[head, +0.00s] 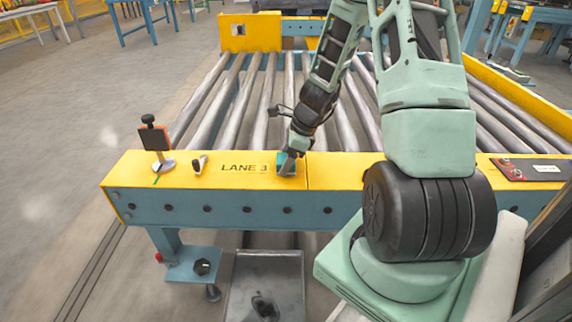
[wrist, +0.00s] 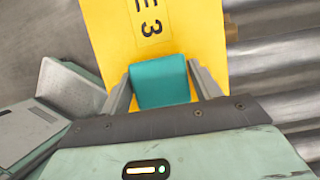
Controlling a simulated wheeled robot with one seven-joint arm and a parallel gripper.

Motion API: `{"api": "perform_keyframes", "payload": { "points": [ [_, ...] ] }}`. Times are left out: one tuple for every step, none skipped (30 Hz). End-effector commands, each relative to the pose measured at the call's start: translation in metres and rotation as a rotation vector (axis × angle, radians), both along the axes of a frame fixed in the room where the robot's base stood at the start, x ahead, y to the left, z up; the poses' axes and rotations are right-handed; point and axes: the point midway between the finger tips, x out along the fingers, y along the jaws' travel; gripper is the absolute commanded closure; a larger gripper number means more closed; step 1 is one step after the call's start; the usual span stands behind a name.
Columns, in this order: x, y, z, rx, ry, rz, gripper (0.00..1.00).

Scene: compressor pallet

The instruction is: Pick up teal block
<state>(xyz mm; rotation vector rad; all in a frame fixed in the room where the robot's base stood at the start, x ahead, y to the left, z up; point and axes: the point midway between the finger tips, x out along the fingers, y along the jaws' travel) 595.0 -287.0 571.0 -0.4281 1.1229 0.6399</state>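The teal block (wrist: 160,83) rests on the yellow top of the conveyor's end beam (head: 232,170), just right of the "LANE 3" lettering. In the head view only a small part of the block (head: 290,168) shows, mostly hidden by my gripper (head: 286,160). In the wrist view my gripper (wrist: 159,70) has one finger on each side of the block. Thin strips of yellow show between the block and both fingers, so the gripper looks open around it. The lower end of the block is hidden behind the gripper body.
A dark orange-faced plate on a stand (head: 154,140) and a small pale peg (head: 199,165) stand left on the beam. A dark red-and-black panel (head: 530,169) lies at the right. Metal rollers (head: 230,105) run behind the beam. The beam between peg and block is clear.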

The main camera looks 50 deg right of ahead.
Motion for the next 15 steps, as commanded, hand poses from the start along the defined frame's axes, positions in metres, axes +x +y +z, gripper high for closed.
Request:
{"api": "perform_keyframes", "payload": {
  "points": [
    [0.000, 0.000, 0.000, 0.000, 0.000, 0.000, 0.52],
    [0.000, 0.000, 0.000, 0.000, 0.000, 0.000, 0.60],
    [0.000, 0.000, 0.000, 0.000, 0.000, 0.000, 0.69],
    [0.000, 0.000, 0.000, 0.000, 0.000, 0.000, 0.69],
    [0.000, 0.000, 0.000, 0.000, 0.000, 0.000, 0.69],
    [0.000, 0.000, 0.000, 0.000, 0.000, 0.000, 0.69],
    [0.000, 0.000, 0.000, 0.000, 0.000, 0.000, 0.69],
    [0.000, 0.000, 0.000, 0.000, 0.000, 0.000, 0.69],
    [0.000, 0.000, 0.000, 0.000, 0.000, 0.000, 0.69],
    [0.000, 0.000, 0.001, 0.000, 0.000, 0.000, 0.69],
    [0.000, 0.000, 0.001, 0.000, 0.000, 0.001, 0.69],
    [0.000, 0.000, 0.003, 0.000, 0.000, 0.001, 0.69],
    [0.000, 0.000, 0.006, -0.001, -0.001, 0.001, 0.69],
    [0.000, 0.000, 0.010, -0.001, -0.001, 0.001, 0.69],
    [0.000, 0.000, 0.015, -0.002, -0.001, 0.002, 0.69]
  ]
}}
